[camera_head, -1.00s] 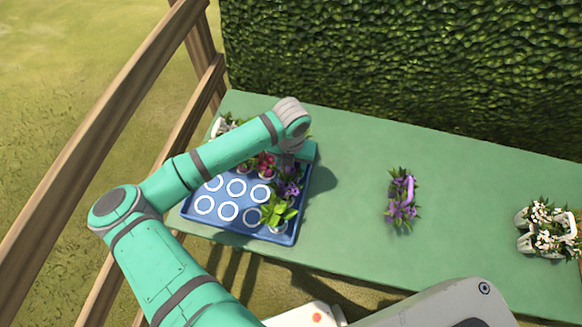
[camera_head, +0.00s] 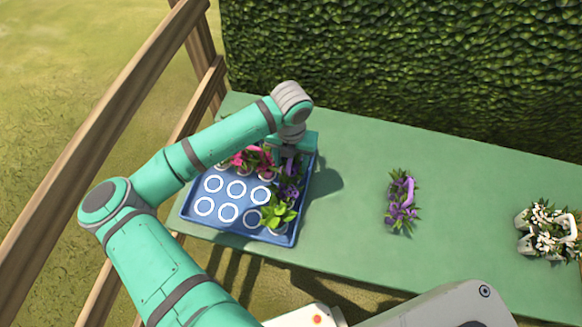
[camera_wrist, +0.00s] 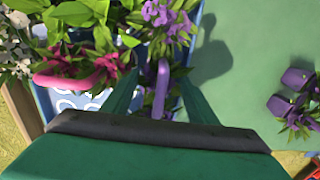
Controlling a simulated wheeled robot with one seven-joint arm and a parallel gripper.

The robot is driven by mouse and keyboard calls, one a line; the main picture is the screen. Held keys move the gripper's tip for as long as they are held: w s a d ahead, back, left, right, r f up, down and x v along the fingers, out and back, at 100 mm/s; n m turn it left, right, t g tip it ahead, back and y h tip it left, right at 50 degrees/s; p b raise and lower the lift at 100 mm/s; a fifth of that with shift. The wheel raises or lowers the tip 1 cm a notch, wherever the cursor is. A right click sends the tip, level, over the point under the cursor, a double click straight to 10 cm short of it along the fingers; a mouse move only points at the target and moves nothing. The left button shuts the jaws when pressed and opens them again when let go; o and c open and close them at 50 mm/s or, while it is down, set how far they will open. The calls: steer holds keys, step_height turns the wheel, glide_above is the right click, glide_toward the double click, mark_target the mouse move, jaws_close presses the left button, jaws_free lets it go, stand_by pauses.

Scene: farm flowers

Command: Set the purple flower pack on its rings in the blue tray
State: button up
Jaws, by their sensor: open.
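One purple flower pack (camera_head: 290,186) is at the right side of the blue tray (camera_head: 226,229), below my gripper (camera_head: 290,155). Its purple handle (camera_wrist: 161,86) stands between the fingers of my gripper (camera_wrist: 160,80) in the wrist view. My gripper is open; I cannot tell how far down the fingers reach around the handle. The rings under this pack are hidden. A second purple flower pack (camera_head: 402,201) lies on the green table, right of the tray, and part of it shows in the wrist view (camera_wrist: 296,105).
Pink flowers (camera_head: 248,158) with a pink handle (camera_wrist: 70,80) stand at the tray's back, and a leafy green plant (camera_head: 279,213) at its front right. Several white rings (camera_head: 236,189) are bare. A hedge rises behind.

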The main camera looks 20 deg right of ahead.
step_height(320, 180, up, 7)
steer(key=shift+f, duration=0.2)
stand_by(0.6)
